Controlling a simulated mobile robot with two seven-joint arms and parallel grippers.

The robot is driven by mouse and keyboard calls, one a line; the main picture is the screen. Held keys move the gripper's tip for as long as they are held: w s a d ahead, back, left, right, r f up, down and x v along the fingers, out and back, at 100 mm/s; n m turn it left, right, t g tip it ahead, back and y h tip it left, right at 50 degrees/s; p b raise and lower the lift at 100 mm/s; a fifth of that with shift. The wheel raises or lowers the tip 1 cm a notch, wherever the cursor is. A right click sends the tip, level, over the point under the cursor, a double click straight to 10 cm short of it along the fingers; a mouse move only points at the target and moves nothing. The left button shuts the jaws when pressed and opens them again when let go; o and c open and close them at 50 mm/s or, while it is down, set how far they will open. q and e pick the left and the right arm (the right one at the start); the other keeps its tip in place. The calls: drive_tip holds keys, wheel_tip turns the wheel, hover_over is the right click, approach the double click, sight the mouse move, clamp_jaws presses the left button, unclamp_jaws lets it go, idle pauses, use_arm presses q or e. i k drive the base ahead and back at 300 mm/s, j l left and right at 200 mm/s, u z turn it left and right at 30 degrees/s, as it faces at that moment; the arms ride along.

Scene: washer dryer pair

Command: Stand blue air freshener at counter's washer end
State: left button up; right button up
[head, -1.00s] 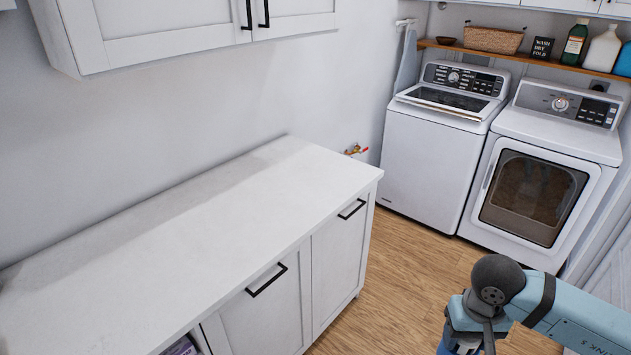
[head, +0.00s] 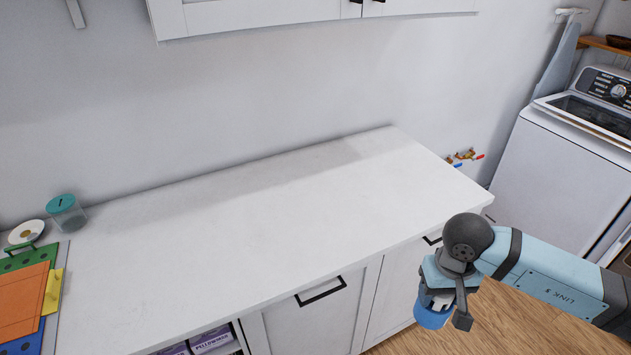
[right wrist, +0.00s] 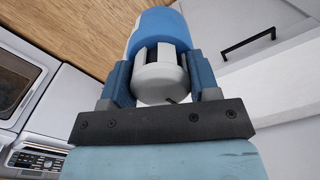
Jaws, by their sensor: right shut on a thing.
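The blue air freshener (right wrist: 158,28) has a blue body and a white top with dark slots. My right gripper (right wrist: 160,82) is shut on its white top, one finger on each side. In the head view the blue body (head: 433,316) hangs below my right gripper (head: 440,293), in front of the counter's right end and over the floor. The white counter (head: 270,215) runs along the wall, and its right end, toward the washer (head: 575,170), is bare. My left gripper is not in view.
Wall cabinets (head: 260,15) hang above. Black drawer handles (head: 320,291) stick out in front. The counter's middle is clear.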

sight(362, 188)
drive_tip(key=i+l+u, duration=0.2)
drive_tip(key=l+u, duration=0.15)
drive_tip(key=i+l+u, duration=0.1)
drive_tip(key=l+u, duration=0.25)
